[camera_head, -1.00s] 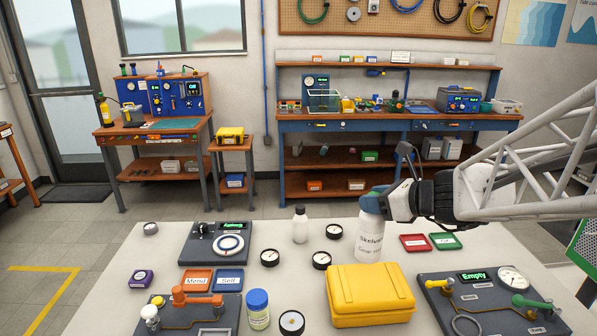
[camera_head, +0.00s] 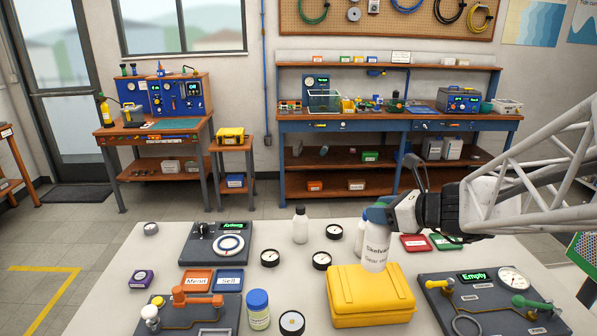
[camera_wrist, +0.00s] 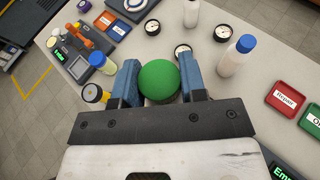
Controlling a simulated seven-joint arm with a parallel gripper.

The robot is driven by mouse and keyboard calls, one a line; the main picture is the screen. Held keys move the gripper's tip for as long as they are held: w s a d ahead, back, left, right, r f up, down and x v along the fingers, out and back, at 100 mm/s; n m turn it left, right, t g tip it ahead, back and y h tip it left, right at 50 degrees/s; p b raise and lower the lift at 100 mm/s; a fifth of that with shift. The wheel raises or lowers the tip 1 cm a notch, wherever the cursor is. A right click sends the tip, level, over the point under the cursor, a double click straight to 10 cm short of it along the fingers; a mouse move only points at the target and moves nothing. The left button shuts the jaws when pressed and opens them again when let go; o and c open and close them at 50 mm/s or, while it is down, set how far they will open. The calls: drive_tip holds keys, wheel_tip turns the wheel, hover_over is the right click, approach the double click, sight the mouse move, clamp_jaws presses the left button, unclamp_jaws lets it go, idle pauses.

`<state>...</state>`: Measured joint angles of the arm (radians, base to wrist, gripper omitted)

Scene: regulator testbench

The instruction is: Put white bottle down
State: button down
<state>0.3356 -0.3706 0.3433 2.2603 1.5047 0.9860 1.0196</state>
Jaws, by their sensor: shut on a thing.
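My gripper (camera_head: 378,212) is shut on a white bottle (camera_head: 376,248) with a dark printed label. The wrist view shows its round green cap (camera_wrist: 159,80) between the two blue fingers, and the bottle body is hidden below the cap. In the head view the bottle is upright, and its lower end overlaps the back edge of the yellow case (camera_head: 372,298). I cannot tell whether it touches the case. Another white bottle (camera_head: 361,236) stands just behind it, partly hidden; the wrist view shows that one with a blue cap (camera_wrist: 245,43).
A small white bottle (camera_head: 300,226) and several round gauges (camera_head: 322,260) stand to the left on the pale table. Red (camera_head: 415,243) and green (camera_head: 446,241) trays lie to the right. A panel (camera_head: 490,300) with a gauge is at front right. Bare table shows at left front (camera_head: 120,310).

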sight(379, 229)
drive_tip(key=shift+f, duration=0.6)
drive_tip(key=shift+f, duration=2.1)
drive_tip(key=c, duration=0.7)
unclamp_jaws()
drive_tip(key=shift+v, duration=3.75)
